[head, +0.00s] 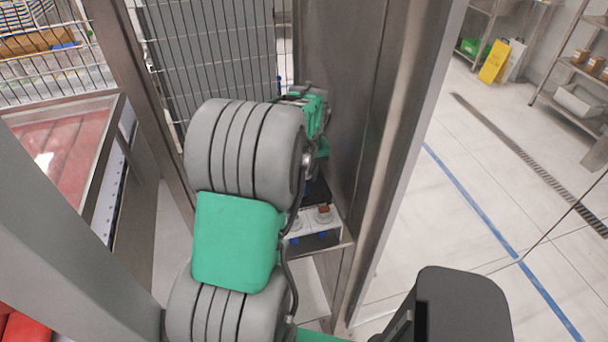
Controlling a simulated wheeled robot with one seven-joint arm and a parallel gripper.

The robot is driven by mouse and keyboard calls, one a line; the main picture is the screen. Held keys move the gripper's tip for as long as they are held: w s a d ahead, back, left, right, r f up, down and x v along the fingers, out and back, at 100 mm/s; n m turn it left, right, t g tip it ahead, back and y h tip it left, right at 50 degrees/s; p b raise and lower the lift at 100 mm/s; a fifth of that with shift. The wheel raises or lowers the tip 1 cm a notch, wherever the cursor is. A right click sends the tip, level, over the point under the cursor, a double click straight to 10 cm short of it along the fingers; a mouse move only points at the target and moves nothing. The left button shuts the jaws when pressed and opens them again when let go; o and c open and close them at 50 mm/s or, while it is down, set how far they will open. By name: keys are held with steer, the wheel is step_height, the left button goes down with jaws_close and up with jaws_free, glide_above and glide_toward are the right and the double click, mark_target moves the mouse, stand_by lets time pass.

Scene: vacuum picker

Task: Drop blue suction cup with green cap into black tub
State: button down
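My arm fills the middle of the head view and hides much of what lies behind it. The green far end of my arm, with my gripper (315,120), shows beside the steel post. Its fingers cannot be made out, nor whether they hold anything. Below it a small white holder stands on a steel shelf, partly hidden by my arm. A suction cup with a brown-red cap (323,212) sits on it, and small blue parts show lower down. A dark box-like thing (318,190) lies just behind; I cannot tell whether it is the black tub. I cannot make out a green-capped blue cup.
A steel post (350,130) stands close to the right of my arm. A wire mesh panel (215,60) is behind it. A red-surfaced table (65,155) with a steel frame is at left. Open tiled floor (460,200) lies to the right, with shelves and a yellow sign (494,62) beyond.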

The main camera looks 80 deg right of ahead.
mark_target(306, 177)
steer(key=shift+f, duration=0.3)
steer(key=c, duration=0.8)
jaws_free()
steer(key=shift+c, duration=0.2)
step_height(306, 177, up, 13)
steer(key=s+a+b, duration=0.1)
steer(key=shift+a, duration=0.3)
steer(key=shift+r, duration=0.1)
steer(key=f, duration=0.4)
steer(key=d+f, duration=0.1)
steer(key=f, duration=0.4)
steer(key=w+f, duration=0.1)
steer(key=f, duration=0.3)
steer(key=shift+d+f, duration=0.3)
steer(key=shift+r+p, duration=0.8)
